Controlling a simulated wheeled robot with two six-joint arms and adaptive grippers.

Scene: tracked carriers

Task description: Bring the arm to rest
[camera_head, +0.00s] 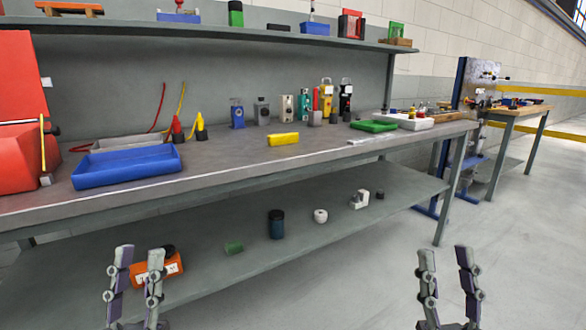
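My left gripper (139,258) is at the lower left of the head view, pointing up with its two fingers apart and nothing between them. It shows in front of the lower shelf and partly covers an orange box with white sockets. My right gripper (445,258) is at the lower right, also pointing up with its fingers spread and empty. It shows against the bare floor, clear of the bench. Both arms are hidden below the picture's edge.
A long workbench (230,170) holds a blue tray (127,168), a yellow block (283,139), a green tray (373,126) and several small devices. Its lower shelf (345,225) carries a dark jar (276,224) and small items. The floor (530,240) at right is free.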

